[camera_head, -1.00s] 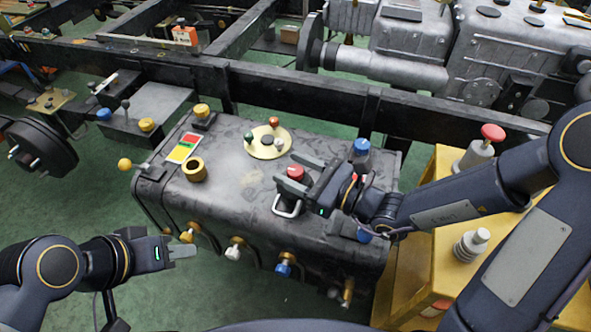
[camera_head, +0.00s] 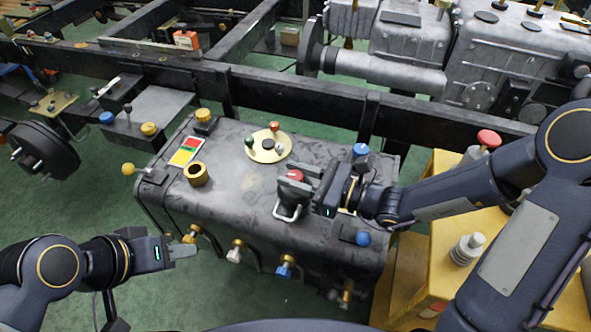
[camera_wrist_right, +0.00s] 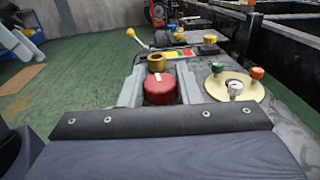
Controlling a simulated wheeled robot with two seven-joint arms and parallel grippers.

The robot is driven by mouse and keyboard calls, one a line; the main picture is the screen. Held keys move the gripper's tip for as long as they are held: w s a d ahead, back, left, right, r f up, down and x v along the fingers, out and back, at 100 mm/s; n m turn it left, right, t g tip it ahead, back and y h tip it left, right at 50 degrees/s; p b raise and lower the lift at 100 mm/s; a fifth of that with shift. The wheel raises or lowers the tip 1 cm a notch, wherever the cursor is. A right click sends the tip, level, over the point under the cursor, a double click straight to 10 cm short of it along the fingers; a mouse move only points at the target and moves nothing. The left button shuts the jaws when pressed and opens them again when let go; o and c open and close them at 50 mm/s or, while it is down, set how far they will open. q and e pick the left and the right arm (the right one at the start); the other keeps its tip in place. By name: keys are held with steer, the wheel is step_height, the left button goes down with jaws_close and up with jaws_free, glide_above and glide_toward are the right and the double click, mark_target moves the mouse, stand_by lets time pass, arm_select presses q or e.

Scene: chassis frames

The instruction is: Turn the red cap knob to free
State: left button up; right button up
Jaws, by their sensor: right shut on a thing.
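The red cap knob (camera_head: 295,175) sits on top of the dark tank (camera_head: 235,212), towards its right half, above a pale metal loop handle. In the right wrist view the red cap (camera_wrist_right: 159,88) shows a short white mark on top and stands between my two grey fingers. My right gripper (camera_head: 294,186) comes in from the right and is shut on the cap, partly hiding its side. My left gripper (camera_head: 185,251) hangs in front of the tank's left end, away from the cap; whether its fingers are open cannot be told.
A brass ring (camera_head: 196,174) and a round plate with coloured knobs (camera_head: 270,157) stand on the tank. A blue knob (camera_head: 361,150) is behind my right gripper, another (camera_head: 363,239) in front. A yellow stand (camera_head: 410,262) is at right; a frame rail runs behind.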

steer(key=n+g+p, duration=0.2)
steer(key=g, duration=0.1)
steer(key=n+g+y+p, duration=0.1)
steer(key=n+g+p, duration=0.1)
steer(key=g, duration=0.1)
steer(key=shift+w+r+g, duration=0.1)
steer(key=shift+r+g, duration=0.1)
steer(key=shift+g, duration=0.1)
steer(key=n+g+p, duration=0.2)
steer(key=n+g, duration=0.2)
steer(key=g, duration=0.2)
steer(key=shift+f, duration=0.15)
steer(key=n+g+h, duration=0.3)
steer(key=g, duration=0.2)
steer(key=shift+f+n, duration=0.1)
steer(key=shift+n, duration=0.3)
steer(key=shift+n+g+h, duration=2.3)
steer(key=shift+g+h, duration=0.1)
steer(key=shift+h, duration=0.3)
steer(key=o, duration=0.9)
steer(key=shift+o, duration=0.2)
